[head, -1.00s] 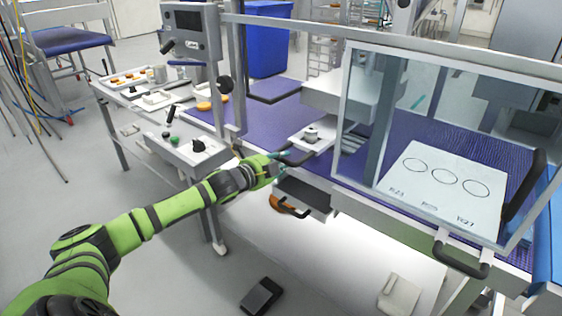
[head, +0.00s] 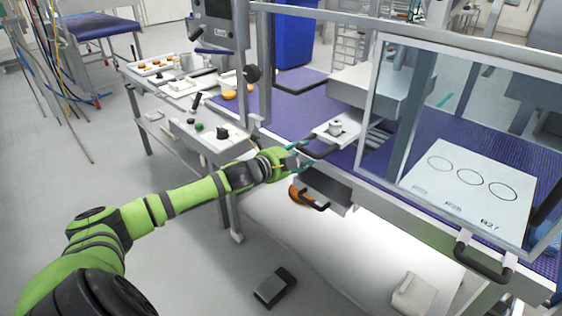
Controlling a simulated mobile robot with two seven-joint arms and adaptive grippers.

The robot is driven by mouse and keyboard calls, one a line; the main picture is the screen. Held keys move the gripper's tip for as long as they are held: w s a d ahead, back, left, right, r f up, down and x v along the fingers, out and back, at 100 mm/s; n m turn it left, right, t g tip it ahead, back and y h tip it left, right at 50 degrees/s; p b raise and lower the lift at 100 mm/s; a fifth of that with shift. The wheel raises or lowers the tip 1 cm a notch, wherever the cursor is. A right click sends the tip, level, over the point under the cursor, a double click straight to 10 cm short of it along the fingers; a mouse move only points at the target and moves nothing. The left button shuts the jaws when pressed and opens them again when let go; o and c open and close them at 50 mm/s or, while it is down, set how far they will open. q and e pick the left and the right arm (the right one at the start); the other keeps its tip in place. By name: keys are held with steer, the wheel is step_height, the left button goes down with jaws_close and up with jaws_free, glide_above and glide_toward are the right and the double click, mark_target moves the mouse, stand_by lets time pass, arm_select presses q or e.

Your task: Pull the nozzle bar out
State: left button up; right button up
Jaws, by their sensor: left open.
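The nozzle bar seems to be the pale metal slide (head: 322,132) with a round metal knob on top, sticking out of the machine's front edge. It has a black handle (head: 322,152) at its front left end. My left gripper (head: 301,155) is open, with its teal fingertips at the handle's left end. One fingertip is above and one below the handle's level; I cannot tell whether they touch it. My right gripper is not in view.
A grey drawer (head: 326,188) with a black handle sits just below the gripper. A control box (head: 212,135) with knobs is to its left. A clear guard door (head: 470,150) with a black handle is at right. A dark pedal (head: 275,287) lies on the floor.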

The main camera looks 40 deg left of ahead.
arm_select(q)
steer(key=d+v, duration=0.1)
steer(key=v, duration=0.9)
steer(key=shift+s+a, duration=0.2)
steer(key=shift+a, duration=0.25)
steer(key=shift+r, duration=0.1)
